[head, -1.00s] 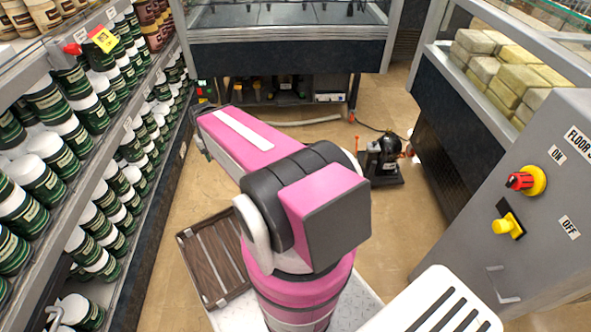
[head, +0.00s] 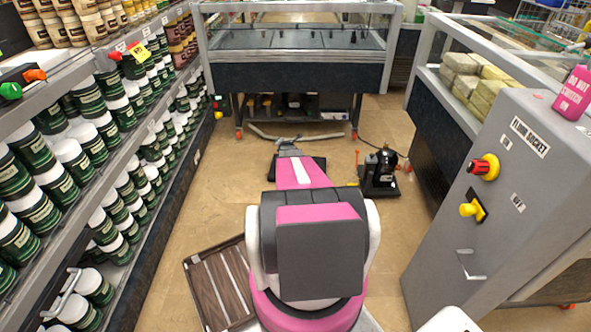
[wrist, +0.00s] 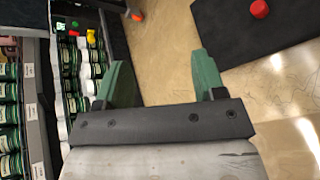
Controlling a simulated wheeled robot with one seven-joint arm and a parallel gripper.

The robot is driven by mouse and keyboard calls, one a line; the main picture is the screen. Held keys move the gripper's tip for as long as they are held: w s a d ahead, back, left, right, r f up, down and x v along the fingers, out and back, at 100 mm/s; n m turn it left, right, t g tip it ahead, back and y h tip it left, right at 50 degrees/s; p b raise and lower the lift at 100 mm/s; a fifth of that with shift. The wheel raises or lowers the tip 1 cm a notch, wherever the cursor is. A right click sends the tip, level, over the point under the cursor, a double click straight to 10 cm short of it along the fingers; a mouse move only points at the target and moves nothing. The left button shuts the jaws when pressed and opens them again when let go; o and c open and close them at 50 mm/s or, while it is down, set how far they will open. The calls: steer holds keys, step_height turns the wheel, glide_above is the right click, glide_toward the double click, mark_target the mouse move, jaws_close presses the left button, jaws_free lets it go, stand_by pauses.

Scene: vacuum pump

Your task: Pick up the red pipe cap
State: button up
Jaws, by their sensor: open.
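A small round red piece (wrist: 259,9), which looks like the red pipe cap, lies on a dark flat mat (wrist: 250,40) at the top right of the wrist view. My gripper (wrist: 162,78) is open, its two green fingers spread with nothing between them. It is apart from the red piece, which lies up and to the right of the fingers. In the head view my arm covers most of the dark mat (head: 318,162), and I cannot make out the red piece there.
A black pump (head: 381,174) stands on the floor right of the mat. Shelves of green-and-white tubs (head: 75,160) line the left. A grey control box (head: 500,190) stands at the right. A brown crate (head: 222,285) lies left of my base. Floor between is clear.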

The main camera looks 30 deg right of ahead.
steer(key=s+d+f+n+y, duration=0.1)
steer(key=d+f+n+y, duration=0.1)
steer(key=d+f+n, duration=0.3)
steer(key=s+d+f+n+y, duration=0.1)
steer(key=d+f+n+y, duration=0.2)
steer(key=d+f+n, duration=0.3)
steer(key=d+f+n+t+y, duration=0.1)
steer(key=d+f+n+y, duration=0.2)
steer(key=f, duration=0.9)
steer(key=shift+s+d+f+n, duration=0.1)
steer(key=shift+s+d+n, duration=0.1)
steer(key=shift+d+n, duration=0.5)
steer(key=shift+s+d+f+n, duration=0.15)
steer(key=shift+d+n, duration=0.3)
steer(key=shift+n, duration=0.45)
steer(key=shift+f+y, duration=0.1)
steer(key=shift+y, duration=0.2)
steer(key=x, duration=0.4)
steer(key=shift+w, duration=0.2)
steer(key=shift+a+r+x, duration=0.15)
steer(key=shift+x, duration=1.35)
steer(key=shift+a+r+x, duration=0.1)
steer(key=shift+r+x, duration=0.1)
steer(key=shift+x, duration=1.3)
steer(key=shift+c, duration=0.3)
steer(key=c, duration=0.9)
